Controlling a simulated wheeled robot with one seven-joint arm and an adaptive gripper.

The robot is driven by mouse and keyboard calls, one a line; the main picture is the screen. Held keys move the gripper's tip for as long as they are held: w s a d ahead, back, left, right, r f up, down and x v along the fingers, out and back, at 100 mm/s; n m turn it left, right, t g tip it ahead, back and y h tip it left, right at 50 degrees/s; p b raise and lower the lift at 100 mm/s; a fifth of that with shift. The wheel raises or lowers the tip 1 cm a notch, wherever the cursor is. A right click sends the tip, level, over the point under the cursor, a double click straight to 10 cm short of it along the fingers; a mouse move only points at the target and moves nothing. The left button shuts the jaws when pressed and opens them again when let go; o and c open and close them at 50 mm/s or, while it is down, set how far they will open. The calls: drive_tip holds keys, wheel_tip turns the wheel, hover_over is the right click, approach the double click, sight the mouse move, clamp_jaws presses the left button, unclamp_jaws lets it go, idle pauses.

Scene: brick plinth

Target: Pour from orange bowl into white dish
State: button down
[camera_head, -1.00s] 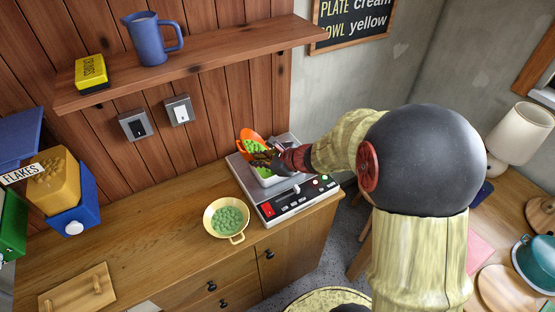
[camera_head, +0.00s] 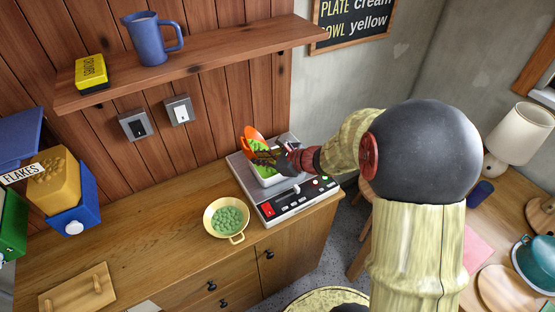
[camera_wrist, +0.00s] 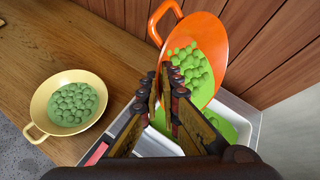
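The orange bowl (camera_head: 251,132) is tipped steeply over the white dish (camera_head: 278,178). In the wrist view the orange bowl (camera_wrist: 241,30) has its open side facing me, with green balls and green matter in its lower half. My gripper (camera_head: 258,156) is shut on the bowl's near rim; its fingers show in the wrist view (camera_wrist: 168,82). The white dish (camera_wrist: 151,146) sits below, on the silver scale (camera_head: 244,177), partly hidden by my fingers. Green matter shows in the dish under the bowl's low edge.
A yellow pan-like bowl (camera_head: 211,217) of green balls stands on the counter left of the scale. A wooden board (camera_head: 78,291) lies at the front left. The shelf (camera_head: 200,62) with a blue jug (camera_head: 150,42) overhangs the counter.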

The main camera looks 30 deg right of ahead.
drive_tip(key=shift+s+d+r+m+t+y+b, duration=0.15)
drive_tip(key=shift+d+r+m+t+y+b, duration=0.15)
drive_tip(key=shift+d+y, duration=0.25)
drive_tip(key=shift+s+d+r+m+t+y+b, duration=0.2)
drive_tip(key=shift+d+r+m+t+y, duration=0.1)
drive_tip(key=shift+d+t+y, duration=0.2)
idle(1.4)
drive_tip(key=shift+s+d+r+m+t+y+b, duration=0.1)
drive_tip(key=shift+s+d+m+t+y+b, duration=0.1)
drive_tip(key=shift+d+y+b, duration=0.25)
drive_tip(key=shift+s+d+m+t+y+b, duration=0.15)
drive_tip(key=shift+d+m+t+y+b, duration=0.1)
drive_tip(key=shift+d, duration=0.35)
idle(0.4)
drive_tip(key=shift+s+d+r+m+t+y, duration=0.15)
drive_tip(key=shift+d+m+t+y, duration=0.2)
drive_tip(key=shift+d, duration=0.15)
idle(0.7)
